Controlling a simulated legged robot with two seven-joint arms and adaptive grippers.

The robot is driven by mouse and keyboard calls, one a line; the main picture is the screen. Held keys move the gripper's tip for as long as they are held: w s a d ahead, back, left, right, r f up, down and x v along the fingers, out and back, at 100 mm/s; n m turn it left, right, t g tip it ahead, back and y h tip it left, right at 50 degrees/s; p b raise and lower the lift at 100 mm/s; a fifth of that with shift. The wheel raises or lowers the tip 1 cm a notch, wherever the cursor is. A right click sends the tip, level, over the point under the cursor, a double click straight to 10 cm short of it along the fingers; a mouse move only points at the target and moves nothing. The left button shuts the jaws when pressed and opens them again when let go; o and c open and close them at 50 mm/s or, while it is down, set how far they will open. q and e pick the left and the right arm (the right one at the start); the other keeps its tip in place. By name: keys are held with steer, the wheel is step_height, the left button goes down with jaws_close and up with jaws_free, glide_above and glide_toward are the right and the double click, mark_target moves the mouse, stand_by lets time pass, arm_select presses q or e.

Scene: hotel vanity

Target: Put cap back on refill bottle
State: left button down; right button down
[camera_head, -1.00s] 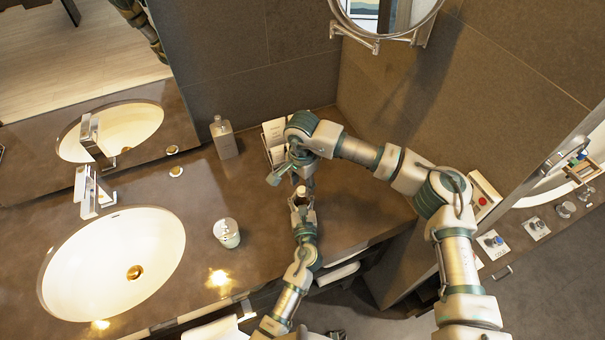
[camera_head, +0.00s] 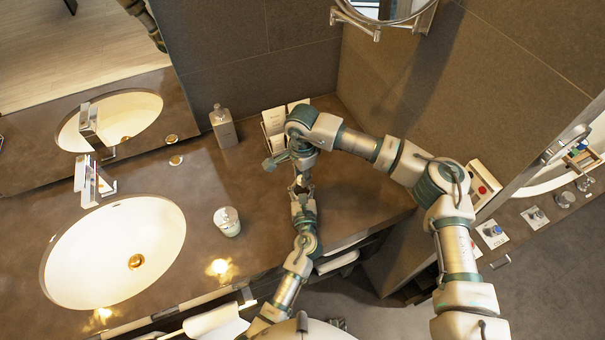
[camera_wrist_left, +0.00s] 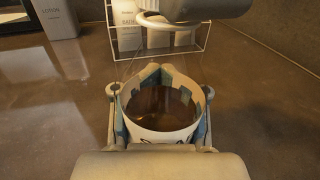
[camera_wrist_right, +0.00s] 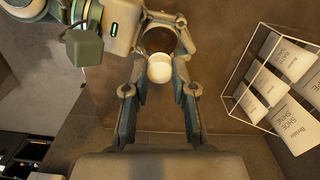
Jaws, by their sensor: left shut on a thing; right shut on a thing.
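The refill bottle (camera_wrist_left: 163,134) has an open round mouth with a dark amber inside and a pale label. My left gripper (camera_head: 302,195) is shut around it and holds it upright; its fingers lie on both sides in the left wrist view. The white round cap (camera_wrist_right: 160,68) sits between the fingertips of my right gripper (camera_wrist_right: 160,82), which is shut on it. The right gripper hangs above the left one in the head view, close over the bottle. The cap is apart from the bottle mouth. In the head view the grippers mostly hide both.
A lotion bottle (camera_head: 223,127) and a glass jar (camera_head: 227,221) stand to the left, with the sink (camera_head: 113,252) beyond. The counter between jar and grippers is clear.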

steer(key=m, duration=1.4)
steer(key=shift+m, duration=0.4)
steer(key=c, duration=1)
jaws_free()
steer(key=shift+o, duration=0.2)
steer(key=shift+r, duration=2.25)
steer(key=shift+c, duration=0.4)
